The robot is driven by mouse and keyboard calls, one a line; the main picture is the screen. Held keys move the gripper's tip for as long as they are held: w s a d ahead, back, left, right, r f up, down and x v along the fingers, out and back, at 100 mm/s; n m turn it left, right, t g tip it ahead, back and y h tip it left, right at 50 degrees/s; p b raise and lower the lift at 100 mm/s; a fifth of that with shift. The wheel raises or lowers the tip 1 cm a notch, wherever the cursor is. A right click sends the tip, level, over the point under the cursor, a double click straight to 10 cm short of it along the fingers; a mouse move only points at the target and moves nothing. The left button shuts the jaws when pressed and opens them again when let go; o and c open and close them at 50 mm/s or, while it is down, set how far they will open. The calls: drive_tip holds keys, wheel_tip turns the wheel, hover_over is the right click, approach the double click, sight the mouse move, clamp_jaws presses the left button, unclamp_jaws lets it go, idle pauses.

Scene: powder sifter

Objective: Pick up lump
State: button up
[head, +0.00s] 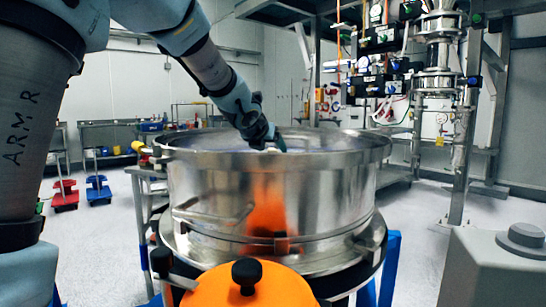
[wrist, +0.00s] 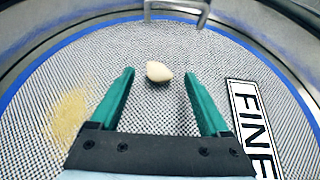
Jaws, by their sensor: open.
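A pale cream lump (wrist: 159,72) lies on the woven mesh screen (wrist: 215,65) inside the sifter. My gripper (wrist: 158,78) has two green fingers, spread apart and pointing down at the mesh. In the wrist view the lump shows between the fingertips, slightly toward the far side, and touches neither finger. I cannot tell the height of the fingertips above the mesh. In the head view my gripper (head: 277,146) reaches over the rim of the steel sifter drum (head: 325,200). The drum wall hides the lump and the mesh there.
A patch of tan powder (wrist: 70,114) lies on the mesh at left. A "FINE" label (wrist: 250,125) lies at right. A metal handle (wrist: 177,10) stands at the far side. The blue edge ring and steel wall surround the mesh. An orange cover (head: 250,288) sits in front.

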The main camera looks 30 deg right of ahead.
drive_tip(key=shift+x, duration=1.25)
clamp_jaws()
